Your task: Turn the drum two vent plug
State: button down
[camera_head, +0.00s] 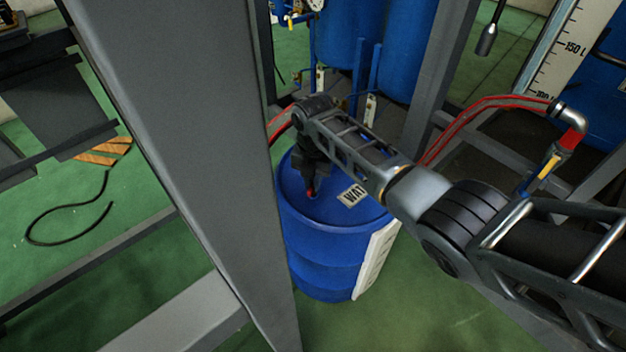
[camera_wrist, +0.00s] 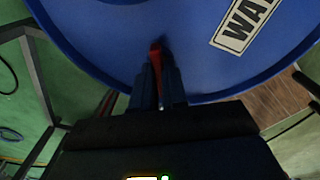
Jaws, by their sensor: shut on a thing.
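A blue drum (camera_head: 325,236) stands on the green floor in the head view, with a white label lettered "WAT" on its top. The drum top also fills the upper part of the wrist view (camera_wrist: 130,40). A small red vent plug (camera_head: 311,192) sits on the drum top. In the wrist view the red plug (camera_wrist: 156,52) shows between the fingertips. My gripper (camera_head: 311,186) points down at the drum top and is shut on the red plug. The fingers hide the plug's lower part and sides.
A thick grey post (camera_head: 190,150) stands left of the drum and cuts across the head view. Blue tanks (camera_head: 350,30) and a grey frame stand behind. A red hose (camera_head: 480,108) with a yellow-handled valve is at right. Black cable (camera_head: 65,240) lies on the floor at left.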

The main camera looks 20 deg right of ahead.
jog(key=c, duration=1.2)
grip_release()
jog(key=shift+o, duration=0.2)
notch_tip(320, 180, up, 8)
jog(key=shift+f+p, duration=0.1)
jog(key=shift+p, duration=0.5)
